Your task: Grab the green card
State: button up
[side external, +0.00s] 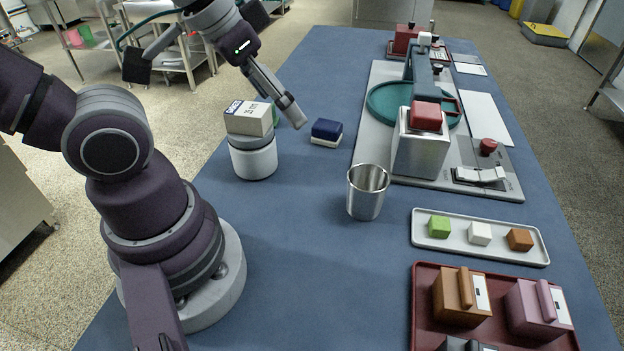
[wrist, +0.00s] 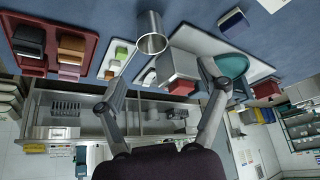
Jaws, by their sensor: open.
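I cannot clearly make out a green card in either view. A small sliver of green (side external: 275,114) shows behind the boxed block on the white canister in the side view, mostly hidden; I cannot tell what it is. A green cube (side external: 438,227) sits at the left end of a pale tray. My gripper (side external: 294,112) is raised over the blue table, beyond the canister and close to a dark blue and white block (side external: 327,132). In the wrist view my gripper (wrist: 163,92) has its two fingers spread wide, with nothing held between them.
The white canister (side external: 253,158) carries a labelled block (side external: 249,118). A steel cup (side external: 367,192) stands mid-table. The mill (side external: 420,140) is on a grey base, right. The pale tray (side external: 480,257) and a red tray (side external: 422,300) with lidded boxes are at front right.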

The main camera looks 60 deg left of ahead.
jog(key=c, duration=0.5)
jog(key=shift+o, duration=0.2)
jog(key=n+t+y, duration=0.2)
jog(key=n+y, duration=0.3)
jog(key=n, duration=0.2)
send_over(275, 117)
jog(key=s+d, duration=0.2)
jog(key=s, duration=0.1)
jog(key=f, duration=1.6)
jog(key=shift+w+f, duration=0.25)
jog(key=shift+s+a+x, duration=0.1)
jog(key=shift+s+x, duration=0.05)
jog(key=shift+x, duration=1.25)
jog(key=shift+s+a+x, duration=0.15)
jog(key=shift+s+x, duration=0.05)
jog(key=shift+x, duration=1.25)
